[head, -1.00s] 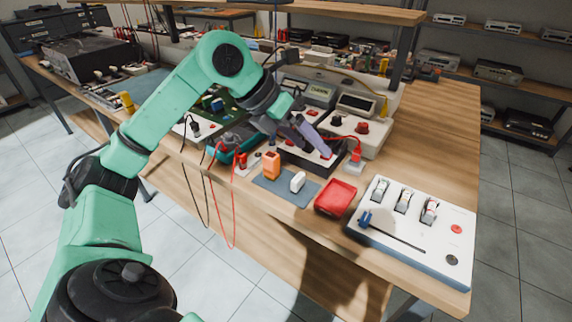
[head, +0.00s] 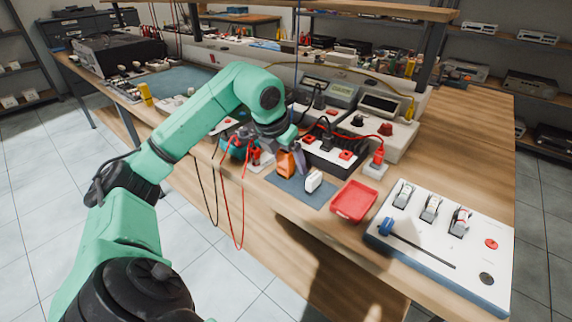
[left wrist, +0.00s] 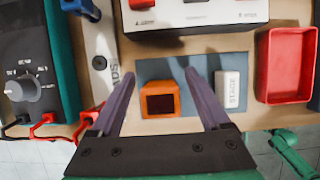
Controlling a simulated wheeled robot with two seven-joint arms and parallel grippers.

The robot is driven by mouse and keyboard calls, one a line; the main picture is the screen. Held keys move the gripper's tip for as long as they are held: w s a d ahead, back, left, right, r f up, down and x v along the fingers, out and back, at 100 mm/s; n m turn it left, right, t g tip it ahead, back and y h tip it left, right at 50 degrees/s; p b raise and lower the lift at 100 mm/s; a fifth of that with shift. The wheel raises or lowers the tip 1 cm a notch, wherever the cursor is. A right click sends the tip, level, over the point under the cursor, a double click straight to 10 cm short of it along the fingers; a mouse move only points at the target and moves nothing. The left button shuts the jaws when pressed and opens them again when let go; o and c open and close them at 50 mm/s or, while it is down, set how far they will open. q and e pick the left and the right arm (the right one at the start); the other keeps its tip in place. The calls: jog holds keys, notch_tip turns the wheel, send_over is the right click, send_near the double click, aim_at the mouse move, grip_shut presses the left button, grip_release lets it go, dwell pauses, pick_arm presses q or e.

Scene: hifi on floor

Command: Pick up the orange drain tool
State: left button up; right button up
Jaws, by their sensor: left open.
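The orange drain tool (head: 286,164) stands on a blue-grey mat (head: 302,191) on the workbench. In the left wrist view the orange tool (left wrist: 161,99) is seen from above as a block with a dark square recess. In the head view my left gripper (head: 297,155) is beside and partly in front of the tool. My right gripper is not in view.
A white block (left wrist: 227,88) sits on the mat just right of the right finger. A red tray (head: 354,201) and a white switch panel (head: 440,245) stand further right. A teal meter (left wrist: 35,70) with red and black leads is at left.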

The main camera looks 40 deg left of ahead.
pick_arm(q)
grip_shut()
jog(key=shift+r, duration=0.1)
